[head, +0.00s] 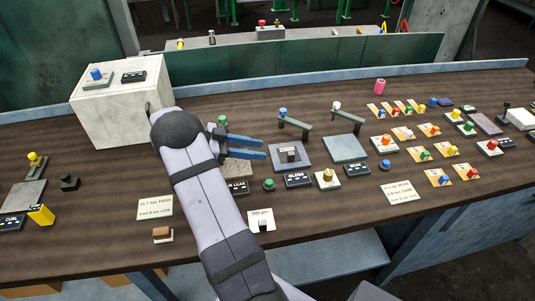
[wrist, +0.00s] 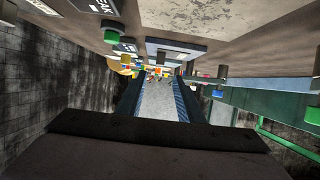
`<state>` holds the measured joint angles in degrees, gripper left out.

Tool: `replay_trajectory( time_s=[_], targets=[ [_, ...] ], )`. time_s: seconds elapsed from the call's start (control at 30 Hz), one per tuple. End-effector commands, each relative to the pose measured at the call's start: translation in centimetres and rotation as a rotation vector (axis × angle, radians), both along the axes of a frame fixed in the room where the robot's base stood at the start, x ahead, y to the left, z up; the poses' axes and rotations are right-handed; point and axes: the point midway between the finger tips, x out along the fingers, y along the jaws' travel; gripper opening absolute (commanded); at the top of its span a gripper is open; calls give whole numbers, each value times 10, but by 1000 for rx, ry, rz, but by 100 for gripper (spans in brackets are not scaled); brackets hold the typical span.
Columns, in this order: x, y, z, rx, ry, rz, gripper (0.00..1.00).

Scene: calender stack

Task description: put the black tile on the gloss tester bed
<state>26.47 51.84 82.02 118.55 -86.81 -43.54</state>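My gripper (head: 262,148) reaches right over the bench, its two blue fingers apart and nothing visible between them. The wrist view also shows the open fingers (wrist: 158,95). The gloss tester bed looks to be the grey square plate (head: 277,163) behind the GLOSS label (head: 297,180), just right of my fingertips. A small dark square piece with a raised grip (head: 290,153) sits on this plate; it may be the black tile, but its size makes this uncertain. A similar plate shows in the wrist view (wrist: 196,47).
A swing arm with a blue knob (head: 292,124) stands behind the plate. Another plate (head: 345,149) lies to its right. Several small tiles with coloured knobs fill the right side. A white box (head: 120,105) stands left. The front middle of the bench is fairly clear.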

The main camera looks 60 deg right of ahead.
Motion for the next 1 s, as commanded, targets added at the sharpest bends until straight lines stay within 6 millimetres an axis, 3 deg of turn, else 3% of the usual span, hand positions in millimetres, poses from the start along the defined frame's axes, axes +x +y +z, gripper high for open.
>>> replay_trajectory(
  time_s=[0.23, 0.77, 0.87, 1.0],
  targets=[
    [12, 12, 7, 0, -2, 1, 34],
    [14, 12, 10, -3, -5, 8, 34],
    [25, 6, 20, -24, -29, 65, 34],
    [63, -5, 50, -78, -107, 256, 34]
  ],
)
